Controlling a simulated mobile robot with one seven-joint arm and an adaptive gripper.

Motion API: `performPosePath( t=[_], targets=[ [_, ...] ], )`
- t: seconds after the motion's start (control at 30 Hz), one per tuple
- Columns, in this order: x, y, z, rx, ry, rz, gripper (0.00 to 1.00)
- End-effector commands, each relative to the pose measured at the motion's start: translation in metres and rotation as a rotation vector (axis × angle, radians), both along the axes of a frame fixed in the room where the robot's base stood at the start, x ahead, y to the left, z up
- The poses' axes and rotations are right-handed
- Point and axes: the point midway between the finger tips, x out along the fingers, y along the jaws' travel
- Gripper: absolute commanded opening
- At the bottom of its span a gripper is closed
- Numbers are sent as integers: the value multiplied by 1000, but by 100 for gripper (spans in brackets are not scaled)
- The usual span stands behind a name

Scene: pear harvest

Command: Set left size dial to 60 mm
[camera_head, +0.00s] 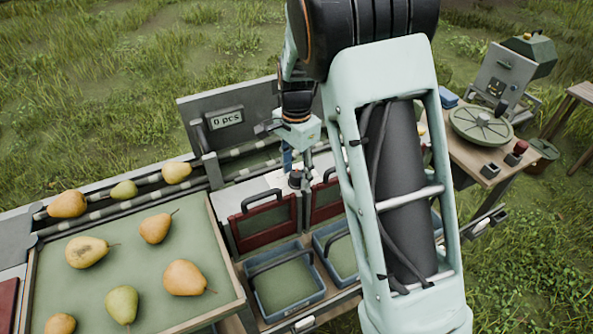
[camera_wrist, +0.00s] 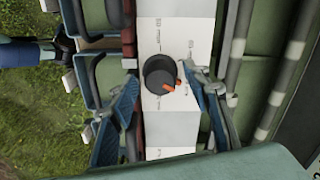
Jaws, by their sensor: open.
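The size dial (camera_wrist: 159,75) is a round black knob with an orange pointer mark. It sits on a white plate (camera_wrist: 175,25) with printed marks too small to read. In the wrist view the orange mark faces the lower right. The knob also shows in the head view (camera_head: 295,179), just under my gripper (camera_head: 298,162). In the wrist view my gripper (camera_wrist: 159,72) is open, with one blue-padded finger on each side of the knob. Both fingers look apart from the knob, though contact on the right is hard to judge. My forearm hides any second dial.
Two red flaps (camera_head: 264,222) with black handles stand in front of the plate, above blue trays (camera_head: 286,286). A display (camera_head: 227,118) reads "0 pcs". A wooden-rimmed tray (camera_head: 226,246) of pears lies at left. A side table (camera_head: 470,160) with a round wheel stands at right.

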Motion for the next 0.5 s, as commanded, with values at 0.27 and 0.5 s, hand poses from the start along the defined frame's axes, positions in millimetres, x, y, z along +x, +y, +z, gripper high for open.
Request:
performPosePath(
  t=[0.27, 0.5],
  targets=[
    [0, 0, 0, 0, 0, 0, 35],
    [0, 0, 0, -1, -1, 0, 9]
  ],
)
